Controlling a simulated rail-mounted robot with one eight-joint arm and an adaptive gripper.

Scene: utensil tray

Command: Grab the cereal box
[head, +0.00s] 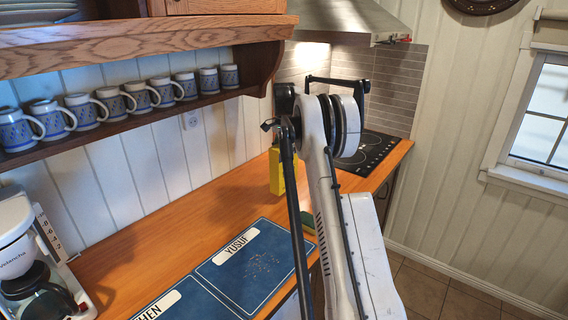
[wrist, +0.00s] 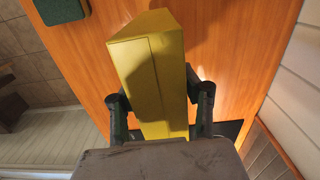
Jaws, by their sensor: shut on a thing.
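The yellow cereal box (head: 277,172) stands on the wooden counter near the cooktop in the head view, partly hidden behind my arm. In the wrist view the yellow box (wrist: 150,80) fills the middle, with its top and one side showing. My gripper (wrist: 160,108) has one dark finger on each side of the box and is shut on it. In the head view my gripper is mostly hidden behind my arm. I cannot tell whether the box touches the counter.
The wooden counter (head: 180,222) holds blue mats (head: 255,262), a green item (head: 308,222) and a coffee maker (head: 30,262). A black cooktop (head: 372,155) lies behind my arm. A shelf of several mugs (head: 105,128) hangs above the counter.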

